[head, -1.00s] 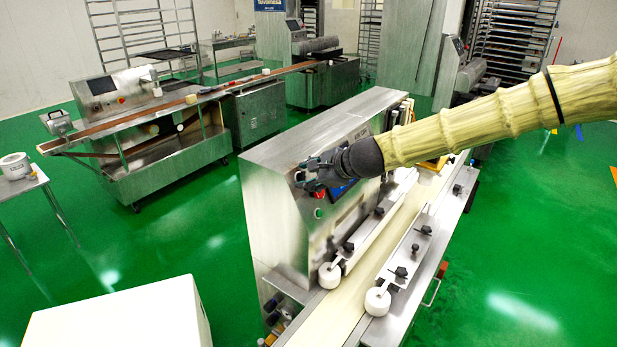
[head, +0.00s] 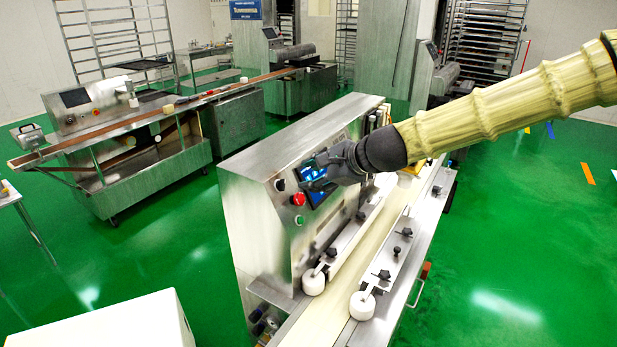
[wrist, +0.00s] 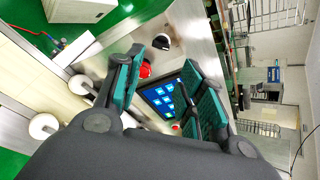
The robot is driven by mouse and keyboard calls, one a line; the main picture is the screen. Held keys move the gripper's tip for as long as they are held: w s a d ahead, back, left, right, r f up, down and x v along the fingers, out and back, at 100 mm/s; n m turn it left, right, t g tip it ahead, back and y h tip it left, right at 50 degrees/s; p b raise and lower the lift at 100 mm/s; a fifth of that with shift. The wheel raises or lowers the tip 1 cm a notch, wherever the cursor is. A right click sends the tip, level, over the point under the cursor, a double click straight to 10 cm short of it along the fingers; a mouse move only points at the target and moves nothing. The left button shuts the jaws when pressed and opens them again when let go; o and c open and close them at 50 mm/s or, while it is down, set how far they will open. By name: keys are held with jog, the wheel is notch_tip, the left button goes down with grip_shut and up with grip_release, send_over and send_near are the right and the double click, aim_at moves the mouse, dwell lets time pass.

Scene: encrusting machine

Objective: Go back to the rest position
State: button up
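My gripper (head: 318,172) is at the end of my yellow-sleeved arm, in front of the control panel of the steel encrusting machine (head: 250,215). The panel has a lit blue touchscreen (head: 312,188), a red button (head: 298,199), a green button (head: 299,220) and a black knob (head: 280,185). The touchscreen (wrist: 165,98) shows between and behind the fingers, and the red button (wrist: 145,70) is beside the left finger. I cannot tell whether a finger touches the panel.
A conveyor belt (head: 365,290) with white rollers runs along the machine's front, below my arm. A white box (head: 110,322) stands at the lower left. A second conveyor machine (head: 130,150) is at the back left. Green floor is clear to the right (head: 520,240).

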jog(key=shift+s+d+r, duration=0.15)
